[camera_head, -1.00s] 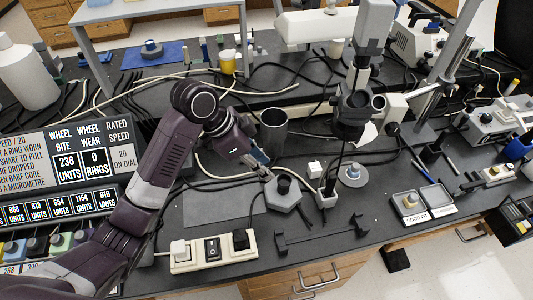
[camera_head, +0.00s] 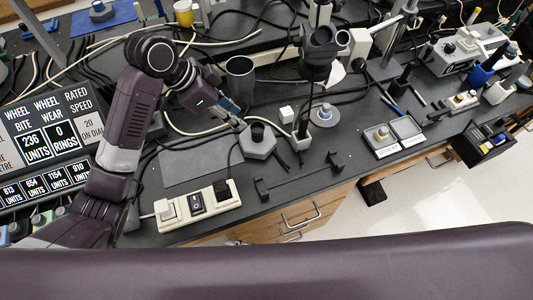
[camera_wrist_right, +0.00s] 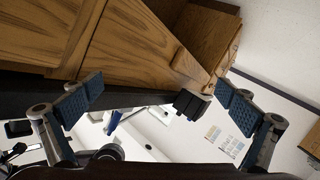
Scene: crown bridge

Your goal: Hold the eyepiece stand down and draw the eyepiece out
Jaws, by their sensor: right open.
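The eyepiece stand (camera_head: 257,148) is a grey six-sided block on the black bench, in the middle of the head view. The dark round eyepiece (camera_head: 257,131) sits upright in its top. My left gripper (camera_head: 236,121) reaches down to the stand's upper left edge; its fingertips are close against it, and I cannot tell whether they touch or how far apart they are. My right gripper (camera_wrist_right: 163,106) is open and empty in the right wrist view, with blue-padded fingers wide apart. It faces wooden drawer fronts, away from the stand; the stand is not seen there.
A black bracket (camera_head: 300,178) lies at the bench front. A post base stands close right. A two-part tray (camera_head: 382,144) is further right. Cables cross the bench.

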